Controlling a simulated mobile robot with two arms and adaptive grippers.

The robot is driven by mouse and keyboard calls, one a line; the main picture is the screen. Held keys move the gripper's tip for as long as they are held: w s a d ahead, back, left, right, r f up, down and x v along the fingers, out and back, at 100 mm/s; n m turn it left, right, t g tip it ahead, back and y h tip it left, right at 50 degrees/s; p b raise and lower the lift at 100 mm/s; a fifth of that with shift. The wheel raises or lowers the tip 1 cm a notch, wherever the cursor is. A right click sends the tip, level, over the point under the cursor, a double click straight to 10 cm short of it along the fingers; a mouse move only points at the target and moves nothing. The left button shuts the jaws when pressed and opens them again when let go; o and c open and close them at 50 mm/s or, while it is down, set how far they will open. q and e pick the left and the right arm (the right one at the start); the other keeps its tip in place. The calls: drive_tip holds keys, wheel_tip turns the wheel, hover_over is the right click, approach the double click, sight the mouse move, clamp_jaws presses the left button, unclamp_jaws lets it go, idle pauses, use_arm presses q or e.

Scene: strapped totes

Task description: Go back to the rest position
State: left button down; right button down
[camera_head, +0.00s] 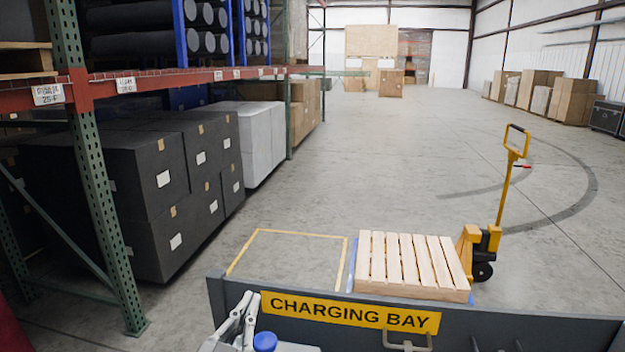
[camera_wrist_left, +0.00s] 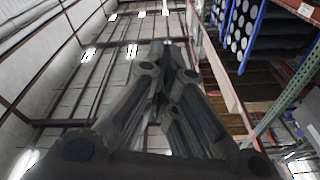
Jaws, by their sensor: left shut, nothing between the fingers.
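My left gripper (camera_head: 247,302) is at the bottom of the head view, left of the middle, with its grey fingers pointing up in front of the charging bay barrier (camera_head: 232,292). In the left wrist view, the fingers of this gripper (camera_wrist_left: 162,48) come together at their tips, with the ceiling behind them. It is shut and holds nothing. My right gripper is not in view. No tote can be made out in either view.
A wooden pallet (camera_head: 408,262) and a yellow pallet jack (camera_head: 493,240) stand behind the barrier. A rack with dark boxes (camera_head: 150,185) runs along the left. Boxes (camera_head: 575,100) line the right wall. The middle floor is clear.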

use_arm(q)
drive_tip(key=s+a+f+n+g+y, duration=0.1)
drive_tip(key=s+a+f+g+y, duration=0.15)
drive_tip(key=f, duration=0.35)
drive_tip(key=s+a+f+n+g+y, duration=0.1)
drive_tip(key=s+a+f+n+g, duration=0.15)
drive_tip(key=f, duration=0.35)
drive_tip(key=s+a+f+g, duration=0.2)
drive_tip(key=s+f+g, duration=0.3)
drive_tip(key=s+f, duration=0.4)
drive_tip(key=s+a+f+g, duration=0.3)
drive_tip(key=s+f+g, duration=0.35)
drive_tip(key=s, duration=0.45)
wheel_tip(320, 180, down, 27)
drive_tip(key=s, duration=0.3)
drive_tip(key=s+a+f+g, duration=0.2)
drive_tip(key=s+f, duration=1.4)
drive_tip(key=shift+s+a+f+y, duration=0.25)
drive_tip(key=shift+a+y, duration=0.05)
drive_tip(key=shift+y, duration=0.05)
drive_tip(key=shift+w+m, duration=0.1)
drive_tip(key=shift+m, duration=0.15)
